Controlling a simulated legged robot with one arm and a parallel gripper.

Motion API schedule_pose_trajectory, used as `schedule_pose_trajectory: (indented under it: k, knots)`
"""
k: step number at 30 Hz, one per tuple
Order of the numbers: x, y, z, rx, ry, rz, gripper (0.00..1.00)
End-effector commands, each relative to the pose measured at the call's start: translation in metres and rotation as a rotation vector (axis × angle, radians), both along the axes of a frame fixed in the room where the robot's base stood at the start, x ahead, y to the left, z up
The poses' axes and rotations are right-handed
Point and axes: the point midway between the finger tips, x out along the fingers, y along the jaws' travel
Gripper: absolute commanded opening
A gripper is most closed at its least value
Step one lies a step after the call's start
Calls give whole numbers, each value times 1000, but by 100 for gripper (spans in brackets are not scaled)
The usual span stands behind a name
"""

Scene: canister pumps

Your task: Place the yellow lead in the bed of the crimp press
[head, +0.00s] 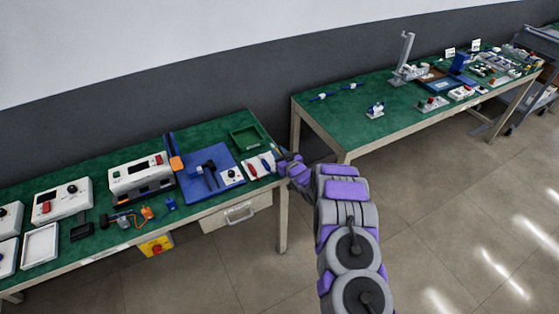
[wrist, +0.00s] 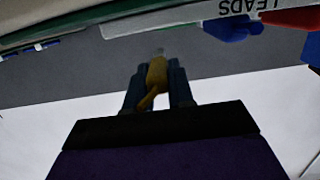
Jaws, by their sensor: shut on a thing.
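My gripper (wrist: 157,85) is shut on the yellow lead (wrist: 156,78), which sits between the two dark fingers in the wrist view. In the head view my gripper (head: 282,157) is at the right end of the near green table, just beside the white leads holder (head: 249,172). The lead is too small there to make out clearly. A grey upright device with a tall post (head: 405,70), which may be the crimp press, stands on the far table. Its bed cannot be made out.
A blue lead (wrist: 233,27) and a red lead (wrist: 291,18) are by the holder's LEADS label (wrist: 228,8). A green tray (head: 246,138) and blue board (head: 226,160) lie on the near table (head: 100,241). A floor gap separates it from the far table (head: 340,112).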

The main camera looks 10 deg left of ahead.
Motion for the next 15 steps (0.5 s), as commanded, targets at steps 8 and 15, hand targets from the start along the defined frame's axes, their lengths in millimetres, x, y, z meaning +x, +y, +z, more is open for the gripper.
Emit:
schedule_pose_trajectory:
  k: [8,15]
  knots:
    - [-1,-1,-31,-2,2,0,0]
    - [-1,-2,-32,-2,2,0,0]
